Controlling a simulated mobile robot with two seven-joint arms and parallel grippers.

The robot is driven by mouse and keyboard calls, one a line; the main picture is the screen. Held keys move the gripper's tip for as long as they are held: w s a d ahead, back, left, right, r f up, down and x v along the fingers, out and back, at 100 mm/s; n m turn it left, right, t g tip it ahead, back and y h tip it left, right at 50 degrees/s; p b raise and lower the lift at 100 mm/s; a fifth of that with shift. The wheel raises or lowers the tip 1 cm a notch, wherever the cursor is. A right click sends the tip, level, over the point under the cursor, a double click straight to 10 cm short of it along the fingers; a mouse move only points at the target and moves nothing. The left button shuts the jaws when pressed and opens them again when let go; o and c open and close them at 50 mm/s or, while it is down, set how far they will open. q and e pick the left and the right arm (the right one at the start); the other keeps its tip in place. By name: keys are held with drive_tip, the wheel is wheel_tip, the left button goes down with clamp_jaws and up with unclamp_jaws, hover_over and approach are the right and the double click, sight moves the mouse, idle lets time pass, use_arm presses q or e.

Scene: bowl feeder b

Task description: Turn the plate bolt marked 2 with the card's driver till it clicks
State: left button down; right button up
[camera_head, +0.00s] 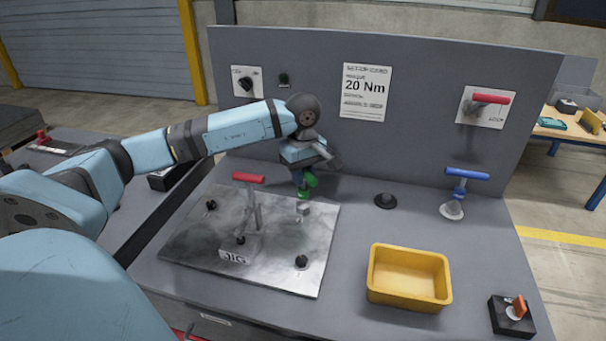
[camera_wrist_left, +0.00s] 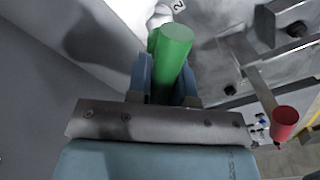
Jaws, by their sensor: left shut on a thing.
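My left gripper (camera_head: 306,177) is shut on a green-handled driver (camera_head: 311,181), held over the plate's back right edge. In the left wrist view the green handle (camera_wrist_left: 171,62) lies between the two blue fingers, with a white part at its far end. A label reading 2 (camera_wrist_left: 178,5) shows beside that white part; the bolt there is hidden, and I cannot tell whether the driver touches it. The metal plate (camera_head: 190,240) carries several dark bolts, one at its front right (camera_head: 301,262). The set-up card (camera_head: 365,91) reads 20 Nm. My right gripper is out of view.
A red-handled clamp (camera_head: 248,178) on the JIG block rises from mid-plate, near my left gripper. A blue T-handled tool (camera_head: 465,175) stands at the right. A yellow bin (camera_head: 408,295) and a black switch box (camera_head: 512,316) sit at front. The grey panel (camera_head: 430,130) closes the back.

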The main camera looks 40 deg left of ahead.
use_arm(q)
drive_tip(key=shift+m+b, duration=0.45)
drive_tip(key=shift+m, duration=0.75)
drive_tip(key=shift+m+b, duration=0.55)
drive_tip(key=shift+m, duration=0.65)
